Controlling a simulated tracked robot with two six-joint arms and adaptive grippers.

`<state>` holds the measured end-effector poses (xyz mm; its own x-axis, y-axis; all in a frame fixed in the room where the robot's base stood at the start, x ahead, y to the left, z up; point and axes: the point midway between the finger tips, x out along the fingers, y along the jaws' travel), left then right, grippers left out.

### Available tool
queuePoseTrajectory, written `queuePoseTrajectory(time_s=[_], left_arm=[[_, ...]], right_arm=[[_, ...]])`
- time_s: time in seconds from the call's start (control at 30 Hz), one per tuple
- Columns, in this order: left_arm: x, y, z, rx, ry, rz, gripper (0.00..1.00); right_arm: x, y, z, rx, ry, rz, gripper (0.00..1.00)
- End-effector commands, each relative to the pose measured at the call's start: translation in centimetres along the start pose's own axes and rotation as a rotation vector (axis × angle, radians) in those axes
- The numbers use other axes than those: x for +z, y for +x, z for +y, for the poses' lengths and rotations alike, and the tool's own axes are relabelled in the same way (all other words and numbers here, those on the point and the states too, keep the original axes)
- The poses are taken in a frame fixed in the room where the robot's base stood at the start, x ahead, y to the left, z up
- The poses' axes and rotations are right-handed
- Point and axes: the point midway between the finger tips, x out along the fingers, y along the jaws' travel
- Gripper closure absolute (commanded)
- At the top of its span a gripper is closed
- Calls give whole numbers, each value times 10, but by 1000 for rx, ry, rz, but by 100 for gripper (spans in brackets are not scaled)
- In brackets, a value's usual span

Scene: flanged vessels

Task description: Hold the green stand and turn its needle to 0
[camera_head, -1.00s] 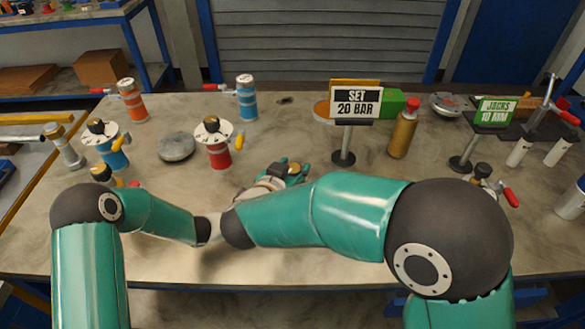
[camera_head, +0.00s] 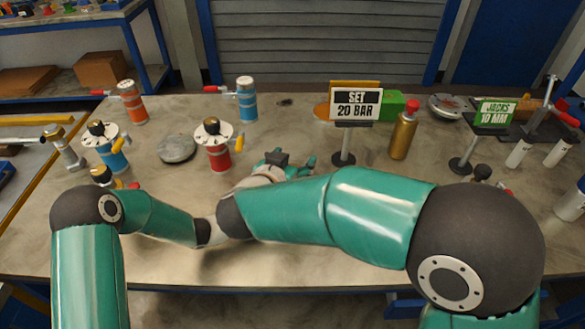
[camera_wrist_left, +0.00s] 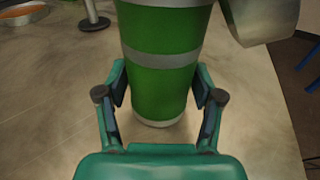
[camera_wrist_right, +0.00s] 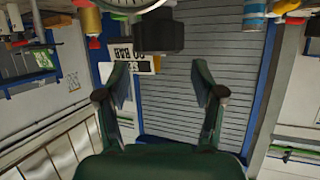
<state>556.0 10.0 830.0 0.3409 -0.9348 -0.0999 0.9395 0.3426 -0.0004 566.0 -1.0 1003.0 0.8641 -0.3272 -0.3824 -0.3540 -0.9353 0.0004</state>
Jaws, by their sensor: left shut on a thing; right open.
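The green stand (camera_wrist_left: 162,70), a green cylinder with grey bands, stands upright in the left wrist view. My left gripper (camera_wrist_left: 161,100) is shut on its lower body, one finger on each side. In the head view the stand's body and my left gripper are hidden behind my right arm. My right gripper (camera_head: 290,165) is open near a dark block-shaped knob (camera_wrist_right: 158,34). In the right wrist view this knob lies ahead of the open fingers (camera_wrist_right: 160,88), by the edge of a pale dial (camera_wrist_right: 128,4). The needle's reading cannot be made out.
A red stand (camera_head: 218,155) and a blue stand (camera_head: 113,155) with knobs stand to the left. A grey disc (camera_head: 177,148) lies between them. The SET 20 BAR sign (camera_head: 356,105) and a gold bottle (camera_head: 402,135) stand to the right. The front table strip is clear.

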Motion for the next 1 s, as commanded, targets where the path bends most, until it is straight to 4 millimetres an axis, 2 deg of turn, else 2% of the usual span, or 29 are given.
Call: queuePoseTrajectory(time_s=[0.03, 0.2, 0.4, 1.0], left_arm=[[-1, 0, 0, -1, -3, 2, 61], [-1, 0, 0, -1, -3, 2, 61], [-1, 0, 0, 0, -3, 2, 61], [-1, 0, 0, 0, -2, 2, 61]], right_arm=[[-11, -4, 0, -2, 6, 3, 32], [-39, -16, 0, -2, 5, 2, 32], [-59, -24, -1, -1, 2, 1, 32], [-62, -25, 0, -1, 0, 0, 32]])
